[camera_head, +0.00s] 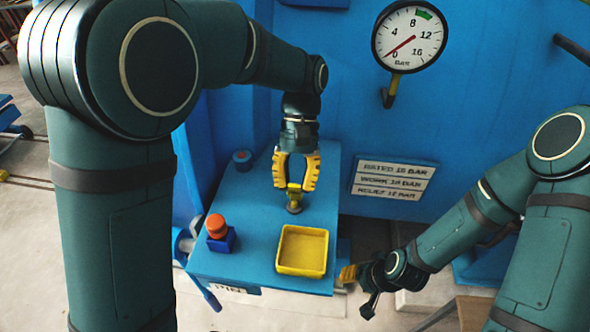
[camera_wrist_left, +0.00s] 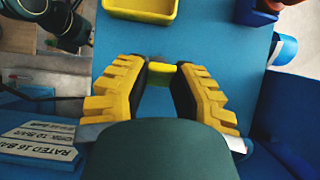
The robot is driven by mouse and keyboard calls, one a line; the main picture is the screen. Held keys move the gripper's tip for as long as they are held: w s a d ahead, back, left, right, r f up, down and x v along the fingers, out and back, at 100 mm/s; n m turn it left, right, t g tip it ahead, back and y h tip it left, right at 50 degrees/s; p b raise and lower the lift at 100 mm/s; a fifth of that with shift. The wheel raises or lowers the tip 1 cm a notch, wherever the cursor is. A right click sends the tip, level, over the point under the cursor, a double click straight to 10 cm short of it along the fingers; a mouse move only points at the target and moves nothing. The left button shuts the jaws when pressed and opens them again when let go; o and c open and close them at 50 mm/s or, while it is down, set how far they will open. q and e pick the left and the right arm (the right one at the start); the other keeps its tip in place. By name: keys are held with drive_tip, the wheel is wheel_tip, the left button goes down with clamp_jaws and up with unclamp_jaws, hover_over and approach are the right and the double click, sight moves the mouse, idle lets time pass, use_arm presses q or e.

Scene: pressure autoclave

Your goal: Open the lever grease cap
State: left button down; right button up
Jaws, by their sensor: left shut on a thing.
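My left gripper (camera_head: 294,184) points down over the blue bench and is shut on a small yellow piece, which I take to be the lever grease cap (camera_head: 294,199). The piece sits on a round grey base on the bench top. In the left wrist view the cap (camera_wrist_left: 162,68) shows as a yellow bar between the dark pads of the left gripper (camera_wrist_left: 165,76). The gripper hides part of it. My right gripper (camera_head: 352,273) is low beside the bench's right edge, away from the cap, and its jaw opening is unclear.
A yellow tray (camera_head: 302,272) stands at the bench's front right. An orange knob on a blue block (camera_head: 218,228) is at the front left, and a blue round knob (camera_head: 242,158) at the back. A gauge (camera_head: 409,37) and rating plate (camera_head: 394,180) are on the blue wall behind.

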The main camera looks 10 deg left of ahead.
use_arm(q)
drive_tip(key=shift+w+p, duration=0.1)
drive_tip(key=shift+p, duration=0.25)
drive_tip(key=shift+f+g, duration=0.1)
drive_tip(key=shift+g, duration=0.2)
drive_tip(key=c, duration=0.7)
unclamp_jaws()
drive_tip(key=shift+c, duration=0.2)
drive_tip(key=v, duration=1.2)
drive_tip(key=shift+c, duration=0.4)
